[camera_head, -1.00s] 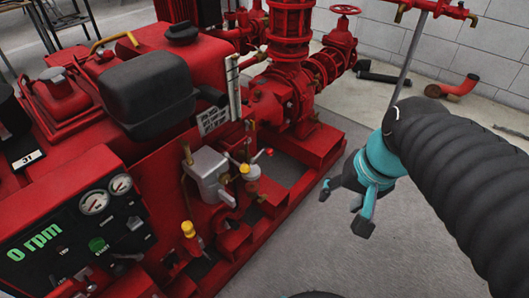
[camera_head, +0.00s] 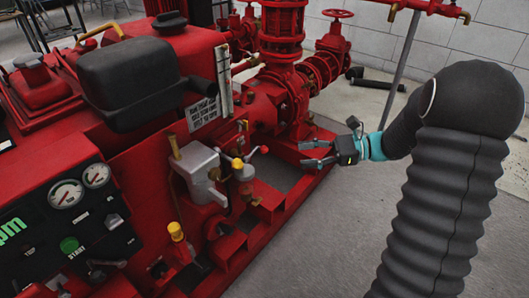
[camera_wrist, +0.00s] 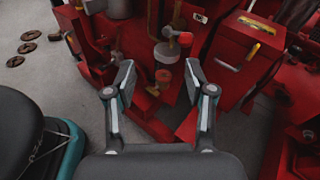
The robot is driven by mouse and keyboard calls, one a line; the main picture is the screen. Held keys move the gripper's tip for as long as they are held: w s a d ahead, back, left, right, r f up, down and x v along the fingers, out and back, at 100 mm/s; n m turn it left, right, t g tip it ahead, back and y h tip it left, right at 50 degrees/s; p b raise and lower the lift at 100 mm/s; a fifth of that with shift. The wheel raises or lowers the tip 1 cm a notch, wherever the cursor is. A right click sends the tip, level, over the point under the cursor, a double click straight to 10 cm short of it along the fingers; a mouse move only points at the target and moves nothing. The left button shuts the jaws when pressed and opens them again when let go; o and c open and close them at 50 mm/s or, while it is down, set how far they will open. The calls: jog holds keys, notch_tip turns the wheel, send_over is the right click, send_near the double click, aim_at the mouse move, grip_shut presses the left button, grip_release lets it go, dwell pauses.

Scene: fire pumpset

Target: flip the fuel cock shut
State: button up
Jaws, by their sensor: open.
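A small fitting with a yellow cap (camera_head: 238,164) and a thin lever ending in a red knob (camera_head: 263,149) sits beside a grey metal box on the red engine; it looks like the fuel cock, though I cannot be sure. The lever slants up to the right. In the wrist view a red knob (camera_wrist: 185,40) shows beyond my fingers. My gripper (camera_head: 305,154) is open and empty, to the right of the fitting and apart from it, fingers toward the engine. In the wrist view my gripper (camera_wrist: 160,79) has wide-spread fingers.
The grey box (camera_head: 197,172) and a yellow-capped post (camera_head: 176,232) stand close to the fitting. A red pipe column (camera_head: 284,35) and handwheel valve (camera_head: 337,15) rise behind. The red base frame (camera_head: 268,207) edges the engine; grey floor (camera_head: 330,230) lies clear to its right.

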aim_at(264, 148)
jog(key=w+d+f+m+t+y, duration=0.2)
jog(key=w, duration=0.1)
jog(key=a, duration=0.4)
jog(key=w+a+b, duration=0.1)
jog(key=a, duration=0.8)
jog(key=shift+w+a+f+b, duration=0.15)
jog(key=shift+a+b, duration=0.15)
jog(key=shift+b, duration=0.05)
grip_shut()
